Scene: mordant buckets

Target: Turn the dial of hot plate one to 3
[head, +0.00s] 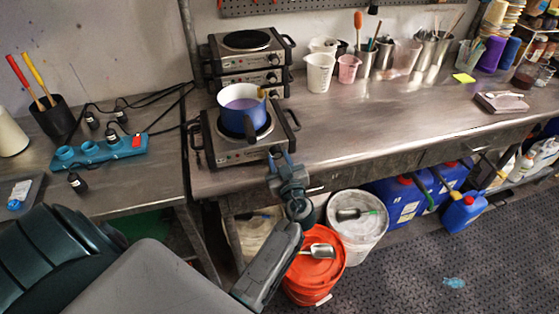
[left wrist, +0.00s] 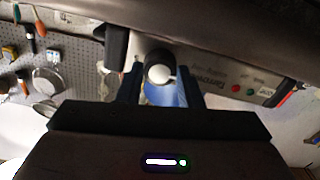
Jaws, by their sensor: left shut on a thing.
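The front hot plate (head: 219,156) stands near the table's front edge with a blue pot (head: 233,119) of purple liquid on it. My left gripper (head: 281,156) is at the right part of its front face. In the left wrist view the pale round dial (left wrist: 160,74) sits between the two fingers of my left gripper (left wrist: 160,82), which are shut on it. The hot plate's front panel (left wrist: 215,78) shows a red and a green light there. The dial's pointer and numbers cannot be read. My right gripper is not in view.
Two stacked hot plates (head: 247,65) stand behind. Beakers (head: 319,72) and tool cups stand along the wall. A blue rack (head: 98,152) is on the left table. Under the table are an orange bucket (head: 316,275), a white bucket (head: 357,226) and blue canisters (head: 398,202).

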